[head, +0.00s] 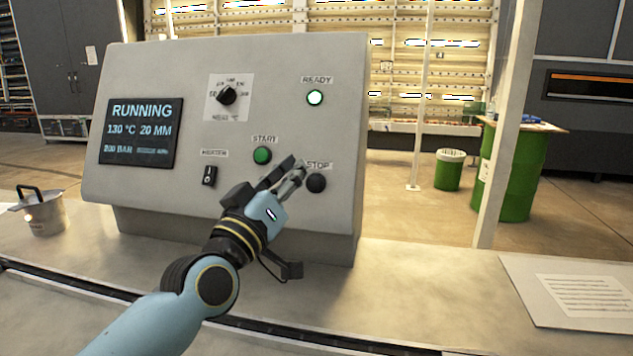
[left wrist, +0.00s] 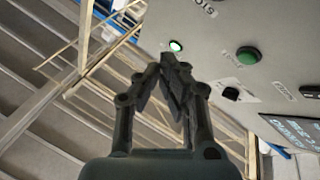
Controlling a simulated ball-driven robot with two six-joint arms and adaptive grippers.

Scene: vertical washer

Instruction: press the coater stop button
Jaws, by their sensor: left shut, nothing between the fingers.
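The dark round stop button (head: 316,183) sits on the sloped front of the grey control panel (head: 340,120), under a STOP label. My left gripper (head: 298,166) is shut and empty, its fingertips just to the left of the stop button in the head view; I cannot tell whether they touch the panel. In the left wrist view the shut fingers (left wrist: 172,62) show with part of the STOP label (left wrist: 211,8) at the top edge; the button itself is not seen there. My right gripper is not in view.
The green start button (head: 262,155) is left of the stop button. A lit ready lamp (head: 315,97), a rotary knob (head: 228,96), a heater switch (head: 209,176) and a RUNNING screen (head: 139,132) share the panel. A metal pot (head: 43,214) stands left; a paper sheet (head: 585,297) lies right.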

